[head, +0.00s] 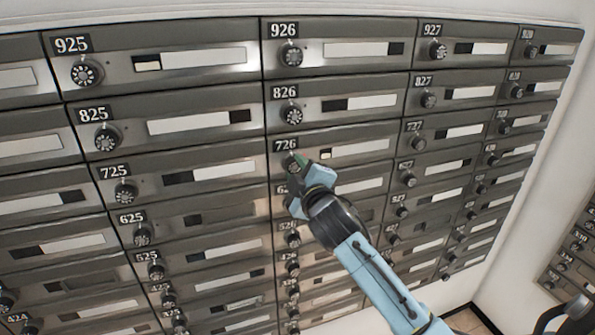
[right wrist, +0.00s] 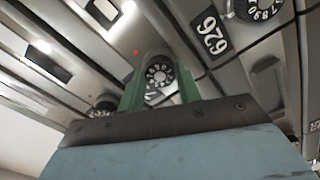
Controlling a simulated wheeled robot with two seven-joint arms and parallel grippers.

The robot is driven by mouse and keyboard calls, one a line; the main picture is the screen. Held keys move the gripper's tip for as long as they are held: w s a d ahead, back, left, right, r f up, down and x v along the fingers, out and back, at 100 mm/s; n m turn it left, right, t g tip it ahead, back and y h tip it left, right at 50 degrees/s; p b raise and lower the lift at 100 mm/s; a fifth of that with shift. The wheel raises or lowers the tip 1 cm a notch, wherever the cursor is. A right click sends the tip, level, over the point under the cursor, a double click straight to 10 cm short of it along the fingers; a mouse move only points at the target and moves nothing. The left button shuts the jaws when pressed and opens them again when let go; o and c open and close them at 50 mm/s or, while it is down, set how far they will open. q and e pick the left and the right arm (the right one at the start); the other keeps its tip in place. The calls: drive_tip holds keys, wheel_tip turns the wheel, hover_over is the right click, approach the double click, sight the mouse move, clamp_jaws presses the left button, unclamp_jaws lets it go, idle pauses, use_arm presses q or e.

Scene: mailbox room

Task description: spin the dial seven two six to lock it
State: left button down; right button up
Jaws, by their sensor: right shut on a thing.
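The 726 mailbox dial (head: 290,163) is a round black dial with white digits, under the 726 plate (head: 286,145) in the head view. My right gripper (head: 300,164) reaches up to it from the lower right and covers part of it. In the right wrist view, the green fingers stand on either side of the dial (right wrist: 159,74) and are shut on it. The dial's digits face the camera, but its exact setting is too small to read. A number plate (right wrist: 209,34) shows turned beside it. My left gripper is not in view.
Rows of metal mailbox doors with similar dials surround it. The 826 dial (head: 291,115) is just above, and the 725 dial (head: 125,193) is to the left. Another dial (right wrist: 103,108) is near the fingers in the wrist view. A white wall (head: 535,190) is at the right.

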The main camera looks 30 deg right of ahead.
drive_tip(key=m, duration=0.6)
drive_tip(key=shift+m, duration=0.3)
drive_tip(key=m, duration=0.5)
drive_tip(key=shift+m, duration=0.3)
drive_tip(key=o, duration=1)
drive_tip(key=shift+s+a, duration=0.1)
drive_tip(key=b+v, duration=0.2)
drive_tip(key=v, duration=1.1)
drive_tip(key=shift+b, duration=0.35)
